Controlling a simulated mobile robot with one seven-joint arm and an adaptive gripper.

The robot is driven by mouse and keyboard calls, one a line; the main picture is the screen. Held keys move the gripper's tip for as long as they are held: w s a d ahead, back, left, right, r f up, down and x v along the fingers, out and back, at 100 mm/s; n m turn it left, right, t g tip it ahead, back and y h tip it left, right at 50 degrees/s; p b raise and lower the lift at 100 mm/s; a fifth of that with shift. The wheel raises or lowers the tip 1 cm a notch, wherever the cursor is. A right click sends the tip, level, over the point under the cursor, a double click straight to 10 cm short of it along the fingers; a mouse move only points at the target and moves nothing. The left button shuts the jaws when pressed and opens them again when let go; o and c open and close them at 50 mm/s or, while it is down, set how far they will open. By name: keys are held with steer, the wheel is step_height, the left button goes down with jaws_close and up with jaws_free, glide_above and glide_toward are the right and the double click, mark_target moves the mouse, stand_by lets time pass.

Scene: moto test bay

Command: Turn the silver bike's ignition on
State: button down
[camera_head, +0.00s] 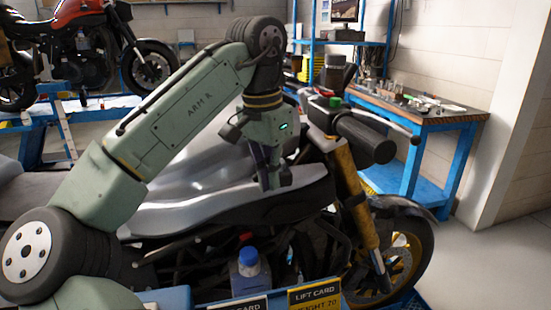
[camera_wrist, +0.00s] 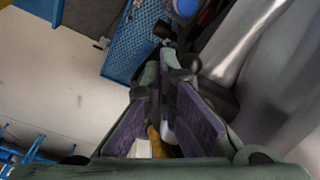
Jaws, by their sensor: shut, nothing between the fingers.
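The silver bike (camera_head: 180,215) stands across the middle of the head view, its front wheel and gold fork to the right. Its black handlebar grip (camera_head: 365,138) points toward me, with a green button (camera_head: 335,102) beside it. My gripper (camera_head: 274,185) points down beside the silver tank, behind the handlebar in the picture. Its fingers are shut with nothing between them. I cannot make out the ignition in either view.
A blue-framed workbench (camera_head: 440,118) with small items stands behind right. A red motorcycle (camera_head: 85,50) sits on a lift at back left. A blue-capped bottle (camera_head: 249,272) and lift cards (camera_head: 314,297) are in front of the bike. Open floor lies at right.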

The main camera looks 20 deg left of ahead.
steer(key=shift+a, duration=0.8)
stand_by(0.4)
steer(key=shift+a, duration=0.5)
steer(key=shift+d+r, duration=0.1)
steer(key=shift+r, duration=0.2)
steer(key=shift+d+r, duration=0.2)
steer(key=shift+s+d, duration=0.1)
steer(key=shift+d, duration=0.1)
stand_by(0.3)
